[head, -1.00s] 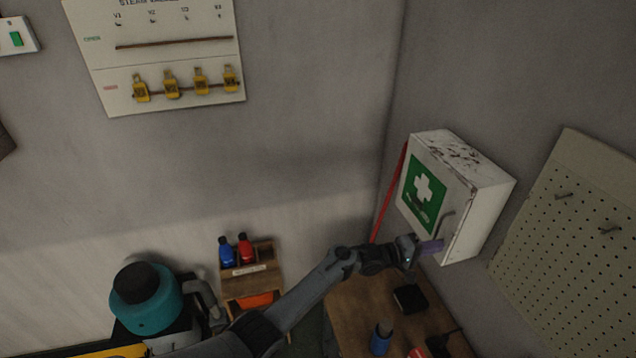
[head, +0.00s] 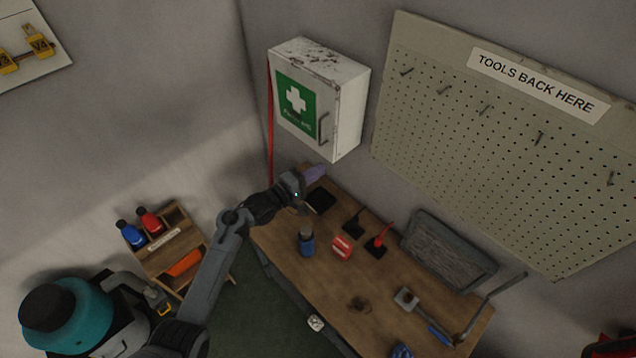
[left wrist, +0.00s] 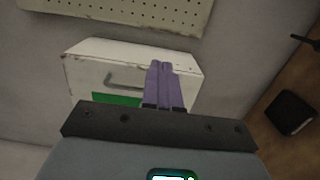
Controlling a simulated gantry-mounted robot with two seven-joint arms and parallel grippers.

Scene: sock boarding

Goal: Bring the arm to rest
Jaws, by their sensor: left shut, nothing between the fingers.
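My left arm reaches in from the lower left in the head view. Its gripper (head: 314,173) is over the back left corner of the workbench, just below the white first-aid cabinet (head: 345,115). In the left wrist view the purple fingers (left wrist: 163,86) are together with nothing between them. They overlap the cabinet's front (left wrist: 85,76) in that picture; I cannot tell the exact gap. My right gripper is in neither view.
The wooden workbench (head: 330,285) holds a blue bottle (head: 307,243), a red-and-white roll (head: 342,246), a black box (head: 320,200) and several tools. A pegboard (head: 480,130) hangs at right. A small wooden rack (head: 175,215) and a teal canister (head: 75,315) stand at left.

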